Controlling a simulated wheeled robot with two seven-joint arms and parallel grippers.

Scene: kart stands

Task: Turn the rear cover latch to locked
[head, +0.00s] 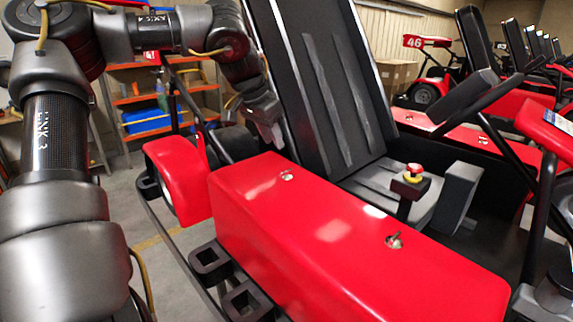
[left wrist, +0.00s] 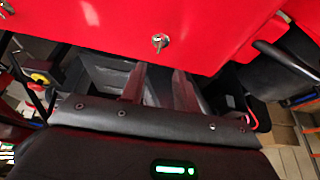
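The long red cover (head: 330,232) lies beside the kart's black seat and carries two small metal latches. The rear latch (head: 287,176) is at the end nearer the seat back. The other latch (head: 394,241) is farther right, with a small knob standing up. My left gripper (head: 270,132) hangs beyond the rear latch, by the seat back, apart from it. In the left wrist view a metal latch (left wrist: 160,41) on the red cover lies ahead of the two fingers (left wrist: 158,80), which are spread with nothing between them. Whether the rear latch is locked cannot be told. My right gripper is not in view.
The seat back (head: 320,80) rises close to my left gripper. A red and yellow button (head: 412,173) stands on a post beside the seat. A red fender (head: 178,178) and black frame tubes (head: 212,262) border the cover. More karts stand behind at right.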

